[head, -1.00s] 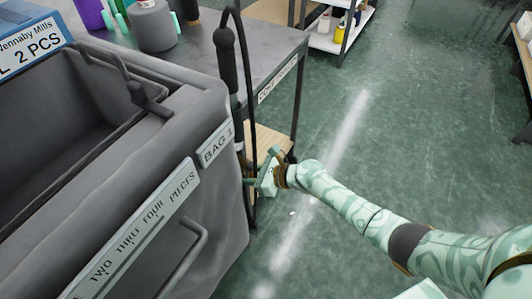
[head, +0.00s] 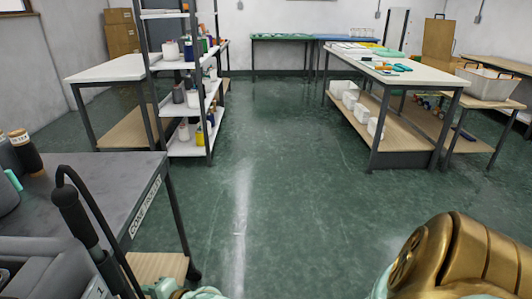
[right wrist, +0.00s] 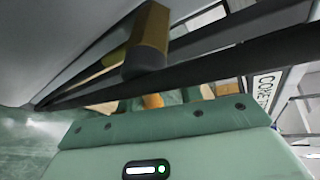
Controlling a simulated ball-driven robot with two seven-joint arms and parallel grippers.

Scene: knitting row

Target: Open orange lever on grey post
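A dark upright post with a black grip (head: 75,215) and a looping black cable stands at the lower left of the head view, beside the grey cart. No orange lever shows in the head view. In the right wrist view a small orange patch (right wrist: 152,101) shows just past the mint gripper body; I cannot tell whether it is the lever. Dark bars cross that view close to the camera. A mint part of my right gripper or wrist (head: 165,288) shows at the bottom edge beside the post; its fingertips are hidden. My left gripper is out of view.
A grey table (head: 70,195) with spools stands at the left, close to the post, with a wooden lower shelf (head: 158,266). A shelf rack (head: 185,148) and a white-topped table (head: 395,75) stand farther off. The green floor (head: 280,190) between is clear.

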